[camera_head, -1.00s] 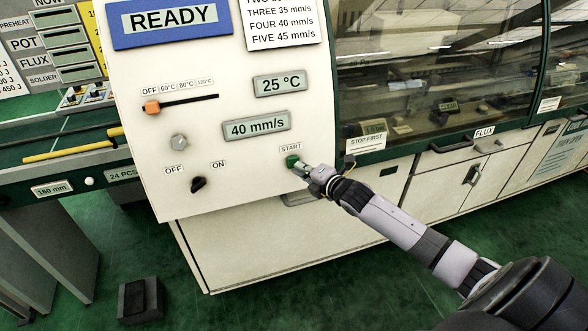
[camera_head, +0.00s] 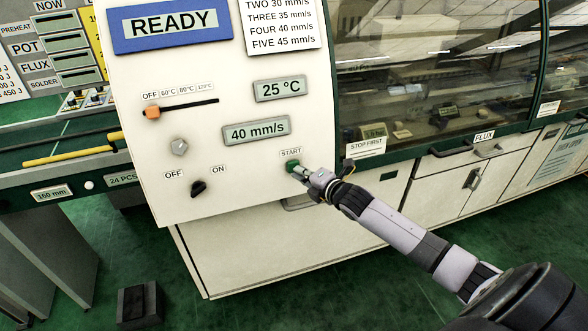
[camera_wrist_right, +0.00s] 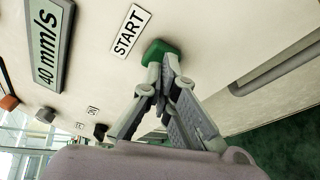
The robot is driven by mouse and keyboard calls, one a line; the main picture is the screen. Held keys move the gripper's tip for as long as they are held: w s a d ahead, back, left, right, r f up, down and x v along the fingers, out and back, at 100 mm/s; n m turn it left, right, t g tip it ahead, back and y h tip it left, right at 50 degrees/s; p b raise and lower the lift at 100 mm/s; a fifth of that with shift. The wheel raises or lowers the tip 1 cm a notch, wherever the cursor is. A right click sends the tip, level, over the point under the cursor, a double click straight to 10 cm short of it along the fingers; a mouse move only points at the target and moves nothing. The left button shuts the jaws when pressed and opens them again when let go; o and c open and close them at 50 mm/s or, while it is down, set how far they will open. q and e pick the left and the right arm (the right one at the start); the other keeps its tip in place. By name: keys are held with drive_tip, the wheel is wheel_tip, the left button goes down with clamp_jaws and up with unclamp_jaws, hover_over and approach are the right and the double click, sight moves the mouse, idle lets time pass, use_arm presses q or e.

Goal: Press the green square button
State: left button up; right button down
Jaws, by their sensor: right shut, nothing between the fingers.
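The green square button (camera_head: 292,166) sits below the START label (camera_head: 290,152) on the cream panel (camera_head: 240,60). In the right wrist view the green button (camera_wrist_right: 158,50) is directly at the fingertips, which overlap its lower part. My right gripper (camera_head: 301,170) is shut and empty, with its tips at the button. It also shows in the right wrist view (camera_wrist_right: 164,72) with the fingers together at the tips. I cannot tell whether the tips touch or press the button. My left gripper is not in view.
The panel also carries an orange slider (camera_head: 152,112), a grey knob (camera_head: 179,147), a black OFF/ON switch (camera_head: 198,188) and the 40 mm/s display (camera_head: 256,130). A glass hood (camera_head: 430,80) stands to the right. A black pedal-like box (camera_head: 138,303) lies on the green floor.

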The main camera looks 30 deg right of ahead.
drive_tip(key=shift+w+f, duration=0.1)
drive_tip(key=shift+w, duration=0.1)
idle(0.4)
drive_tip(key=shift+w+d+b, duration=0.2)
drive_tip(key=shift+w+b, duration=0.3)
drive_tip(key=shift+b, duration=0.05)
drive_tip(key=shift+s, duration=0.1)
drive_tip(key=s+p, duration=0.1)
drive_tip(key=s, duration=0.1)
drive_tip(key=s+a+p, duration=0.1)
drive_tip(key=p, duration=0.1)
drive_tip(key=s+r+p, duration=0.1)
drive_tip(key=s, duration=0.1)
drive_tip(key=shift+s+a+p, duration=0.25)
drive_tip(key=shift+s+p, duration=0.05)
